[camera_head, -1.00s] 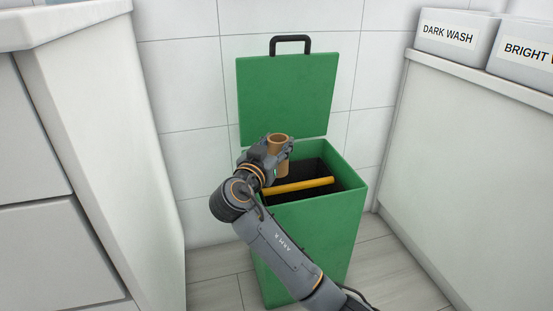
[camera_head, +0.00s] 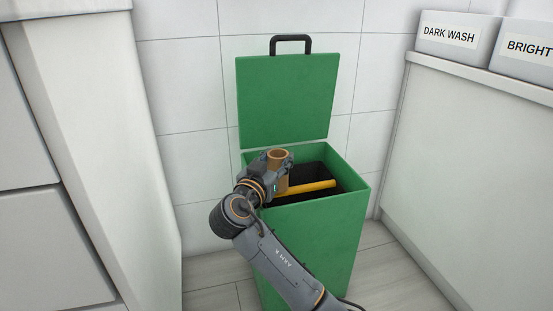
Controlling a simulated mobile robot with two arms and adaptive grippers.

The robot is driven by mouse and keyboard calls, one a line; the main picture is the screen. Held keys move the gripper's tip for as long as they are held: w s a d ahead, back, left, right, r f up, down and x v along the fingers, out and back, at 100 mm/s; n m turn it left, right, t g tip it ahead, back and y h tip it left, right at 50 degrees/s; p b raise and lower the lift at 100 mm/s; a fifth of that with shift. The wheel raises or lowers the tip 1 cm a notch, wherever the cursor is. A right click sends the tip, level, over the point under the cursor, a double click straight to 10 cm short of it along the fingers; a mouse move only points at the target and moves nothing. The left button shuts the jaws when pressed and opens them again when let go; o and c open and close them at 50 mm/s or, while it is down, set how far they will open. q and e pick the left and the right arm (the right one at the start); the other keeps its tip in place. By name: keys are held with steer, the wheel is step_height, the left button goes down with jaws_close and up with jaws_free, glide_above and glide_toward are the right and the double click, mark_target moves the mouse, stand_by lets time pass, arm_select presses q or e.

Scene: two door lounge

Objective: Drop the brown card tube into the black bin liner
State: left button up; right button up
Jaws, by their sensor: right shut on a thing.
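The brown card tube (camera_head: 279,172) is upright in my right gripper (camera_head: 277,170), which is shut on it. The tube is over the left part of the open green bin (camera_head: 318,240), with its lower end at about the height of the rim or lower; I cannot tell exactly. The black bin liner (camera_head: 313,175) shows as a dark inside in the bin, partly hidden by my gripper and by a yellow bar (camera_head: 308,188) across the opening. My left gripper is out of view.
The green lid (camera_head: 286,102) stands raised behind the bin, with a black handle (camera_head: 291,39) on top. A white cabinet (camera_head: 90,130) is at the left. A counter (camera_head: 480,150) at the right bears boxes, one labelled DARK WASH (camera_head: 457,38).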

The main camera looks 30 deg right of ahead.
steer(key=o, duration=0.8)
steer(key=shift+c, duration=0.2)
